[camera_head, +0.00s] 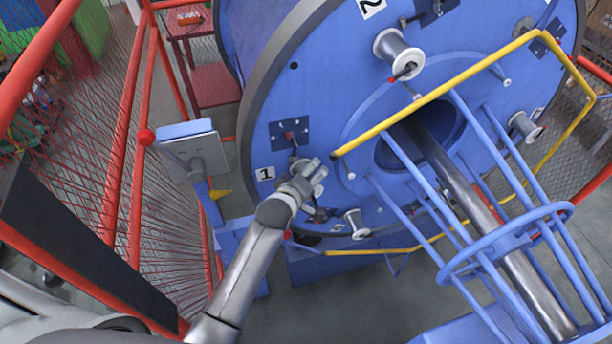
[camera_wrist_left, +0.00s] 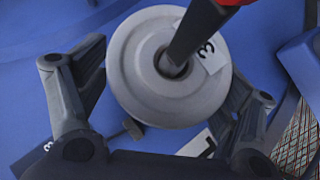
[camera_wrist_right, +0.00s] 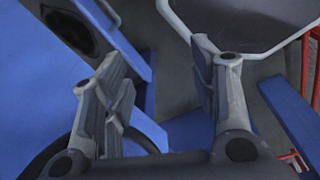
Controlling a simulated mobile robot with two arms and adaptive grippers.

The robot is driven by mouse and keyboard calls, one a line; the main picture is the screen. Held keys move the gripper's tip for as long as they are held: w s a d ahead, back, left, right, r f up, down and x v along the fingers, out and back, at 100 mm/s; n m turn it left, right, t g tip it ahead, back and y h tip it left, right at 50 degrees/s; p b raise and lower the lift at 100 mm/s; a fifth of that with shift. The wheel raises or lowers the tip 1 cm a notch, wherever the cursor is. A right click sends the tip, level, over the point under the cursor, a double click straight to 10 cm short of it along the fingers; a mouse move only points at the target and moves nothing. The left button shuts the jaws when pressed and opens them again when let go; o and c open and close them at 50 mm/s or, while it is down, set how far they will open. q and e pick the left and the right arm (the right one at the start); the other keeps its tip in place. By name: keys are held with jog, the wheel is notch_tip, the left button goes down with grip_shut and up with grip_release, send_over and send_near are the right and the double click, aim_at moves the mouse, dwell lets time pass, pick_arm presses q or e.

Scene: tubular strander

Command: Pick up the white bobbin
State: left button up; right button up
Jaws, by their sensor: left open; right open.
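A white bobbin (camera_wrist_left: 165,75) faces the left wrist camera. A dark spindle with a red end crosses its centre, and a label with a 3 lies on its face. My left gripper (camera_wrist_left: 172,95) is open, one finger on each side of the bobbin; whether they touch it I cannot tell. In the head view my left gripper (camera_head: 312,178) is at the blue disc (camera_head: 330,110), near the label 1, and mostly hides what is there. My right gripper (camera_wrist_right: 160,85) is open and empty in the right wrist view; the head view does not show it.
Other white bobbins sit on the disc: one at the top (camera_head: 398,52), one below my left gripper (camera_head: 357,222), one at the right (camera_head: 524,125). A yellow rail (camera_head: 440,92) and blue bars stand right of my left gripper. A red mesh fence (camera_head: 125,140) and grey panel (camera_head: 196,143) stand left.

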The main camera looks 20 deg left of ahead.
pick_arm(q)
jog(key=shift+w+f, duration=0.3)
jog(key=shift+w, duration=0.15)
jog(key=shift+s, duration=0.1)
jog(key=c, duration=1.5)
jog(key=shift+r, duration=0.15)
jog(key=shift+c, duration=0.2)
